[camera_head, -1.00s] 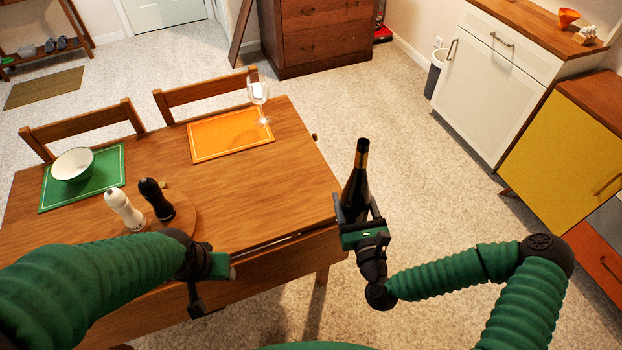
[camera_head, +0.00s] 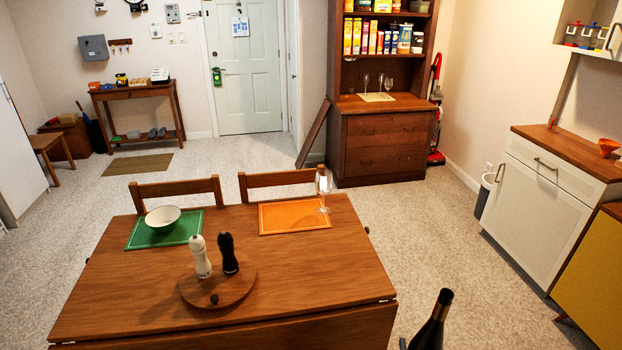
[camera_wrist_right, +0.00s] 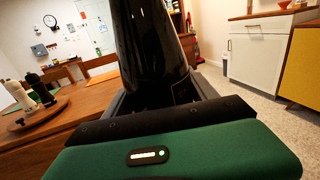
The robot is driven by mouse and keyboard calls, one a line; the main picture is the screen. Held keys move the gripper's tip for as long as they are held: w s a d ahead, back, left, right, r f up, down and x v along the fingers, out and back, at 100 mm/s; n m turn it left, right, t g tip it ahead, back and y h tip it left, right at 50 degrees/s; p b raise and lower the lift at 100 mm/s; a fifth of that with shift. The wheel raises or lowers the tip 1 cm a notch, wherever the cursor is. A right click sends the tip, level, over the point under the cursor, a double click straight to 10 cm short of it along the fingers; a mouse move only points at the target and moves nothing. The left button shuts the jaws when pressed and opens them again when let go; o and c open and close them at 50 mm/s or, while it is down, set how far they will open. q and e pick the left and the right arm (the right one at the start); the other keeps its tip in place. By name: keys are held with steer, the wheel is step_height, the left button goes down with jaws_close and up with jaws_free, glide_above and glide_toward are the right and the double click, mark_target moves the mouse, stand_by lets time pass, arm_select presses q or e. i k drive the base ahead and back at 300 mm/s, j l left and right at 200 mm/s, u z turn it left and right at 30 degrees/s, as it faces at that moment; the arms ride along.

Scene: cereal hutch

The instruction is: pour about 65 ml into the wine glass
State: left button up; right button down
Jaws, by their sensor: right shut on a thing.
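The wine glass (camera_head: 323,187) is clear and stands upright at the right end of the orange placemat (camera_head: 290,218) on the table. A dark bottle (camera_head: 431,328) with a tan neck band shows at the bottom right of the head view, its lower part cut off. My right gripper (camera_wrist_right: 157,93) is shut on the bottle, whose dark body (camera_wrist_right: 150,45) rises between the fingers in the right wrist view. The bottle is roughly upright, beside the table's right front corner and well apart from the glass. My left gripper is out of view.
The wooden table (camera_head: 140,290) holds a white bowl (camera_head: 163,219) on a green placemat (camera_head: 190,238), and white (camera_head: 200,257) and black (camera_head: 229,254) mills on a round board (camera_head: 215,288). Chairs stand behind. More glasses (camera_head: 378,82) stand on the hutch (camera_head: 385,140). The table's right front is clear.

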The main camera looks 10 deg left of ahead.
mark_target(324, 184)
steer(key=u, duration=0.4)
steer(key=i+l+u, duration=0.15)
steer(key=u, duration=0.3)
steer(key=l+u, duration=0.1)
steer(key=u, duration=0.3)
steer(key=i+l, duration=0.15)
steer(key=l, duration=0.2)
steer(key=i+l, duration=0.1)
steer(key=l, duration=0.25)
steer(key=i+l, duration=0.15)
steer(key=l, duration=0.2)
steer(key=i+l, duration=0.15)
steer(key=l, duration=0.2)
steer(key=i+l, duration=0.15)
steer(key=l, duration=0.25)
steer(key=i+l, duration=0.1)
steer(key=l, duration=0.25)
steer(key=i+l+u, duration=0.1)
steer(key=l, duration=0.25)
steer(key=i, duration=0.05)
